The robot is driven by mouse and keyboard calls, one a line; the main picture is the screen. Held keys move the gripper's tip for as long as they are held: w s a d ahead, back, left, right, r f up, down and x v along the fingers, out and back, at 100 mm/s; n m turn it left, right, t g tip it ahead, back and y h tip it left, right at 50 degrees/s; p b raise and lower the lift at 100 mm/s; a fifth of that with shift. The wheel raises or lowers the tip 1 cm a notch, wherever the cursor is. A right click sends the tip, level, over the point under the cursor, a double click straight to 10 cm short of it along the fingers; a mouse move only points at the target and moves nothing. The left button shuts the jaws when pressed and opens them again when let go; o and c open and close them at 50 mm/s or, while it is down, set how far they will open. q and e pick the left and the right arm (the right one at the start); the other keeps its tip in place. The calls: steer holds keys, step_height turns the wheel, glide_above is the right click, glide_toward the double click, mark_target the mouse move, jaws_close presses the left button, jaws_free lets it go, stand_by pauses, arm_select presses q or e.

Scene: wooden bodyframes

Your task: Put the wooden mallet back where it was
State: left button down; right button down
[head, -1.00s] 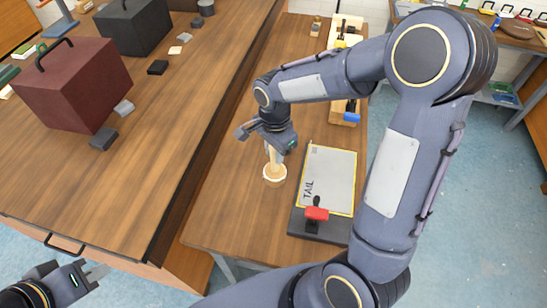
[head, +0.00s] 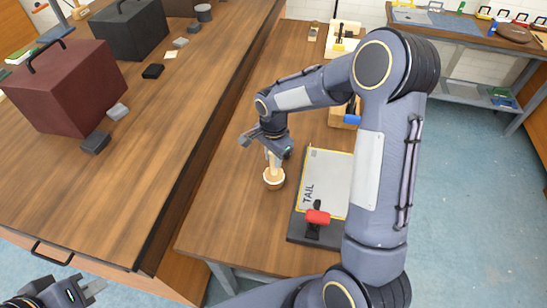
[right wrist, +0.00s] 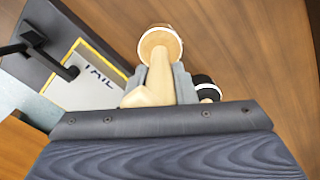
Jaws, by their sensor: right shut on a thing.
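The wooden mallet (head: 273,179) has a pale round head with a lighter rim and a pale handle. It stands nearly upright, head down, at the narrow wooden workbench (head: 225,215), left of the board marked TAIL. I cannot tell whether its head touches the bench. My right gripper (head: 270,152) is above the head, shut on the handle. In the right wrist view the mallet head (right wrist: 160,43) shows beyond the grey fingers, with the handle between them. My left gripper (head: 93,287) is at the bottom left, away from the mallet; its finger gap is unclear.
The board marked TAIL (head: 325,185), with a red-handled clamp (head: 317,217), lies right of the mallet. A blue-ended wooden fixture (head: 351,119) is farther back. A larger table (head: 110,185) on the left holds a dark red box (head: 68,87). Bare bench lies in front of the mallet.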

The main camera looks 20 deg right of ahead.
steer(key=shift+f, duration=0.2)
steer(key=c, duration=1.2)
jaws_free()
steer(key=shift+r, duration=0.2)
step_height(320, 180, up, 12)
steer(key=shift+f+b, duration=0.15)
steer(key=shift+b, duration=0.45)
steer(key=s+d+r+n+t+y, duration=0.15)
steer(key=s+r+n, duration=0.4)
steer(key=s, duration=0.65)
steer(key=shift+s+a+f+n+t+y, duration=0.6)
steer(key=shift+s+n, duration=0.65)
steer(key=shift+s, duration=0.8)
steer(key=shift+s+a+f+n+t+y, duration=0.25)
steer(key=shift+s+a+n+t, duration=0.45)
steer(key=shift+s+n, duration=0.95)
steer(key=shift+s+a+f+n+t+y, duration=0.3)
steer(key=shift+s+a+f+n+t, duration=0.4)
steer(key=shift+s, duration=1.75)
